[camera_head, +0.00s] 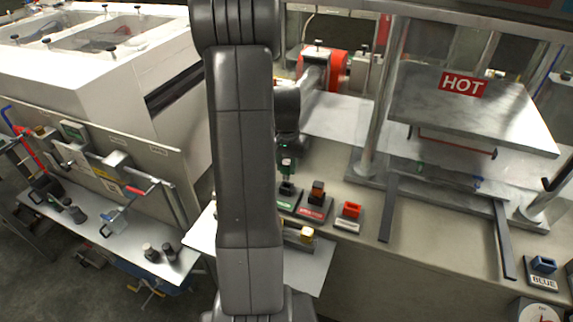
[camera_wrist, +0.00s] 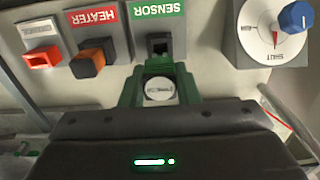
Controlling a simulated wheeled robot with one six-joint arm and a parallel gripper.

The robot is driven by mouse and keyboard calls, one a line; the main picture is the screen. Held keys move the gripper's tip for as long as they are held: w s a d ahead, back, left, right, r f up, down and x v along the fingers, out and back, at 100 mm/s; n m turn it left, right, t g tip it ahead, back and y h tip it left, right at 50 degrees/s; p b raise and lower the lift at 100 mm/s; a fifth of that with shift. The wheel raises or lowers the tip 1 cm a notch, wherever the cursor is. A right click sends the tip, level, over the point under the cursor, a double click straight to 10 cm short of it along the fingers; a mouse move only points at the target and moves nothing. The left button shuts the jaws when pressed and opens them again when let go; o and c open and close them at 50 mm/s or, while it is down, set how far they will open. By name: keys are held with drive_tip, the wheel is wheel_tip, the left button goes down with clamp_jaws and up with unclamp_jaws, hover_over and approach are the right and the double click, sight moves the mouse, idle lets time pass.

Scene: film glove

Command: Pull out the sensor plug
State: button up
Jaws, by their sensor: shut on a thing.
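The green SENSOR label (camera_wrist: 158,9) marks a small black socket (camera_wrist: 158,46) in the wrist view. The socket shows a dark opening at its top. My gripper (camera_wrist: 159,88) is shut on the green sensor plug (camera_wrist: 160,75), which has a pale round face partly framed by the jaws. The plug looks apart from the socket and held above it, though the jaws hide part of it. In the head view, my gripper (camera_head: 287,168) is over the SENSOR socket (camera_head: 287,188), partly behind my arm.
Beside the socket stand an orange-brown HEATER plug (camera_wrist: 88,62) and a red plug (camera_wrist: 42,57). A dial with a blue knob (camera_wrist: 296,17) is on the other side. In the head view, a HOT press plate (camera_head: 480,110) and a blue plug (camera_head: 543,264) are at right.

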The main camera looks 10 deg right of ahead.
sight(286, 162)
drive_tip(key=shift+r, duration=0.15)
drive_tip(key=shift+r+p, duration=1)
drive_tip(key=shift+r, duration=0.4)
drive_tip(key=shift+f, duration=0.1)
